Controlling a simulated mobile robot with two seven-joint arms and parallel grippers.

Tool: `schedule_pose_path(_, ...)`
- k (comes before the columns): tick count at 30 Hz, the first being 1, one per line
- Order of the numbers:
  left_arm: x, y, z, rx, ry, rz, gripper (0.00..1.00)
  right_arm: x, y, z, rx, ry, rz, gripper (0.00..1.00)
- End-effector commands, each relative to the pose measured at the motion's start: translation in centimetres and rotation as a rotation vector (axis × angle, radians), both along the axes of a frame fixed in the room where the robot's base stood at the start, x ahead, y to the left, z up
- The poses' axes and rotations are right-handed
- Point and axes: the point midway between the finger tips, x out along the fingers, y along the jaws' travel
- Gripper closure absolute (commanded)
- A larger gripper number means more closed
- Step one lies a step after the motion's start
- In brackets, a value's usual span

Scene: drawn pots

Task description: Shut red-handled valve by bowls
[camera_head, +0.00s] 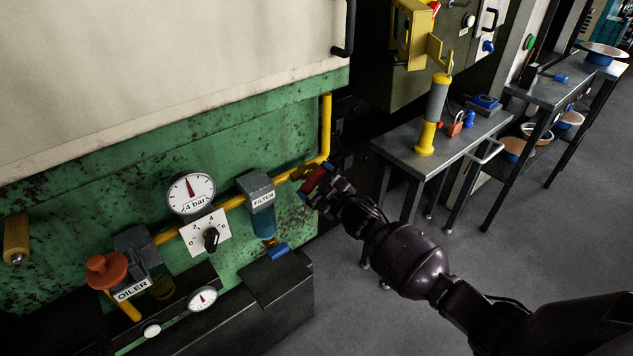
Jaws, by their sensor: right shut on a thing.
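A red valve handle (314,178) sits at the right end of the yellow pipe (325,130), just right of the FILTER unit. My right gripper (315,187) is at this handle and shut on it; its dark fingers hide part of the handle and the valve body. My right arm reaches in from the lower right. The bowls stand well away at the far right: one on the table top (604,50) and others on lower shelves (515,147). My left gripper is out of view.
The filter (258,192), a 4 bar gauge (190,193), a black knob (211,239) and the red-capped oiler (106,270) line the green machine wall. A dark box (285,290) juts out below. A grey table (410,150) stands behind my gripper. The floor at right is clear.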

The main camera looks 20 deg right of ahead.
Motion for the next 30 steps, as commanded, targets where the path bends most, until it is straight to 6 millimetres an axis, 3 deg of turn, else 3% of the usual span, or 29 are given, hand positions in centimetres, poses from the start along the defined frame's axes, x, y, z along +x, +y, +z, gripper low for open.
schedule_pose_path(30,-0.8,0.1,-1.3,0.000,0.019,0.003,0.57,-0.1,0.0,-0.1,-0.833,-0.302,0.001,0.33)
